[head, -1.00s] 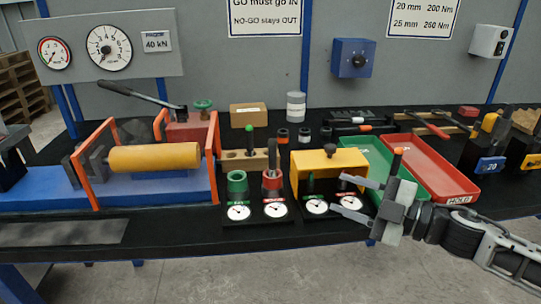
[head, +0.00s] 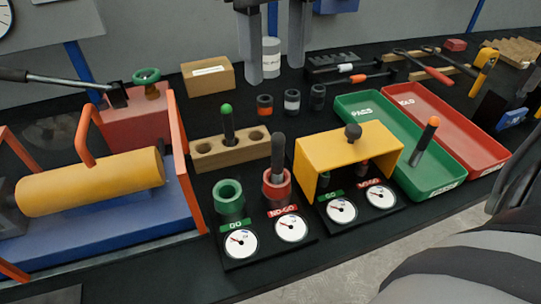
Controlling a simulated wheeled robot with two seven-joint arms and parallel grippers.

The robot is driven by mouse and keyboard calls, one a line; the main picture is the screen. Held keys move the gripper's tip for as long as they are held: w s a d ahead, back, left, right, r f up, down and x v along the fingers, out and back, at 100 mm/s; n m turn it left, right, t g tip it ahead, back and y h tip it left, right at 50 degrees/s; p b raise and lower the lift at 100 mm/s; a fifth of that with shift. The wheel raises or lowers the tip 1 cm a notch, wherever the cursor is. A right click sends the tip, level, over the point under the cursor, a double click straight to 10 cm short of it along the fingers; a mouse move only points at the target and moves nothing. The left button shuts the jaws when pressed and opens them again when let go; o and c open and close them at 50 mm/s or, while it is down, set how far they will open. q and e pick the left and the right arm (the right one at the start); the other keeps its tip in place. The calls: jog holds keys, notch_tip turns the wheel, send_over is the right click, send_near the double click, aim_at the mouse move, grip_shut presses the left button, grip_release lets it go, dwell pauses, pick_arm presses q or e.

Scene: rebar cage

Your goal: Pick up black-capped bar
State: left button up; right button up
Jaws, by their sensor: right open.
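The black-capped bar (head: 278,158) stands upright in the red NO-GO ring (head: 277,186), its lower end hidden inside the ring. My right gripper (head: 277,72) comes in at the top of the head view, its two grey fingers pointing down and apart. It is open with nothing between the fingers. In the picture it is above the bar and clear of it. My left gripper is not in view.
A green-capped bar (head: 227,122) stands in a wooden block (head: 205,158). The green GO ring (head: 230,195) is left of the red one. A yellow cover (head: 335,158) stands to the right. An orange-capped bar (head: 424,145) leans in the green tray (head: 372,128), beside the red tray (head: 462,130).

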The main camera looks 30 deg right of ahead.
aim_at(279, 134)
notch_tip(279, 134, down, 8)
jog(key=shift+s+f, duration=0.1)
jog(key=shift+f, duration=0.1)
jog(key=f, duration=0.4)
jog(key=shift+s+d+f+p, duration=0.1)
jog(key=shift+s+d+p, duration=0.1)
jog(key=shift+p, duration=0.1)
jog(key=shift+w+f, duration=0.1)
jog(key=shift+f, duration=0.4)
grip_shut()
